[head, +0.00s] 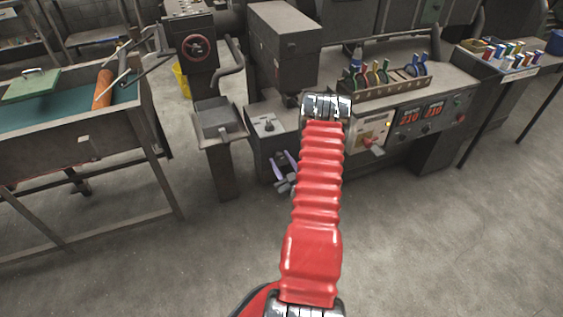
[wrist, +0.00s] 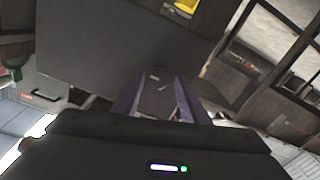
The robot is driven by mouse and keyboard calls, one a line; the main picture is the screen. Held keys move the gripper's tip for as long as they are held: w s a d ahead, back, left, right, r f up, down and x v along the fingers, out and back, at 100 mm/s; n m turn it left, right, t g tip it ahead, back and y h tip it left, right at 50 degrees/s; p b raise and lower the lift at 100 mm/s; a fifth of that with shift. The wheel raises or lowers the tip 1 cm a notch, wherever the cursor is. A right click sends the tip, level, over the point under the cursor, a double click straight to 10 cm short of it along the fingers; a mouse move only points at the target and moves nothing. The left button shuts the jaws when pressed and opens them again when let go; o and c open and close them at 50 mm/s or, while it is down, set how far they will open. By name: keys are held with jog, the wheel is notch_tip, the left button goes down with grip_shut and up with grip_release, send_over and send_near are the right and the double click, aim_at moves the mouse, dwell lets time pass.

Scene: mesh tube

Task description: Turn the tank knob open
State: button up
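I cannot pick out a tank or its knob with certainty in either view. My gripper (head: 284,169) has purple fingers and is partly hidden behind my red arm in the head view, low in front of the grey machine (head: 264,155). In the wrist view my gripper (wrist: 156,90) has its two fingers spread apart. A dark grey surface with a small pale mark shows between them, and I cannot tell how far off it is. No thing is visibly held.
A control panel (head: 432,118) with red digits stands right of my arm, below a rack of coloured-handled tools (head: 388,82). A workbench (head: 75,147) with an orange cylinder (head: 103,88) stands at the left. A dark pedestal (head: 219,160) stands between. The front floor is clear.

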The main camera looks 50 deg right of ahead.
jog(key=shift+o, duration=0.4)
jog(key=v, duration=1.3)
jog(key=shift+s+a, duration=0.15)
jog(key=shift+s, duration=0.2)
jog(key=shift+f, duration=0.2)
